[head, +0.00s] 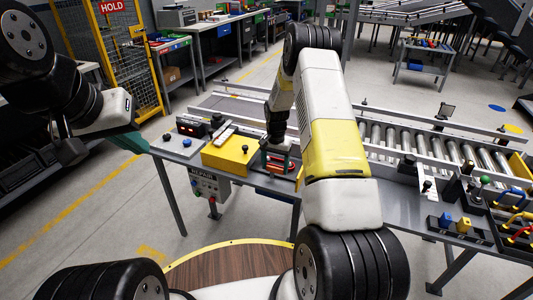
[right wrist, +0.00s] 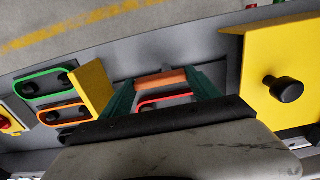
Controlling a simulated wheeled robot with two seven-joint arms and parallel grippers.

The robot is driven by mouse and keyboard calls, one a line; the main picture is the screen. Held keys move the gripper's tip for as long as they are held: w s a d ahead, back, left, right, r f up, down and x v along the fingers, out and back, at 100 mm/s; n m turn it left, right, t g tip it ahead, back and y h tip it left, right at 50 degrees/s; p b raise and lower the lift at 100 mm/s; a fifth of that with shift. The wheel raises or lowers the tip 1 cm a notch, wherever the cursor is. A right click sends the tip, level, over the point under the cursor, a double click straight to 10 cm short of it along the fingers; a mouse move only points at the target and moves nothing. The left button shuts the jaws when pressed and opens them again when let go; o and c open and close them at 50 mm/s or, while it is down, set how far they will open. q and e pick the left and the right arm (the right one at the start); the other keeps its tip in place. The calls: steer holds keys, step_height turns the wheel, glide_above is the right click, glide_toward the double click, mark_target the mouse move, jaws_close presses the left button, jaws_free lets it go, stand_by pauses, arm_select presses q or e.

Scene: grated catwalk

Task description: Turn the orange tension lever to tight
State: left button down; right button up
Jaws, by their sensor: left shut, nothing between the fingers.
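The orange tension lever (right wrist: 161,79) shows in the right wrist view as a short orange bar above a red-outlined slot (right wrist: 165,101). My right gripper (right wrist: 162,84) has its green fingers at the two ends of the bar, with no clear gap, and appears shut on it. In the head view my right gripper (head: 277,158) reaches down to the table beside the yellow box, and my arm hides part of the lever's surroundings. The lever's markings cannot be read. My left gripper (head: 133,142) is shut and empty at the left, away from the table.
A yellow box (head: 231,155) with a black knob stands close beside the right gripper. A yellow wedge (right wrist: 93,86) and green-outlined (right wrist: 45,84) and orange-outlined (right wrist: 62,114) slots lie on its other side. A roller conveyor (head: 430,142) runs behind. Small tools fill the table's right end.

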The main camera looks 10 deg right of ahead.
steer(key=shift+c, duration=1.1)
steer(key=shift+n, duration=0.4)
steer(key=n, duration=0.2)
steer(key=shift+w+d+n, duration=0.1)
steer(key=shift+w+n, duration=0.1)
steer(key=shift+n, duration=0.2)
steer(key=n, duration=0.4)
steer(key=shift+w+n, duration=0.2)
steer(key=shift+n, duration=0.1)
steer(key=n, duration=0.4)
steer(key=shift+w+n, duration=0.25)
steer(key=shift+n, duration=0.05)
steer(key=n, duration=0.5)
steer(key=shift+w+a, duration=0.2)
steer(key=shift+a, duration=0.05)
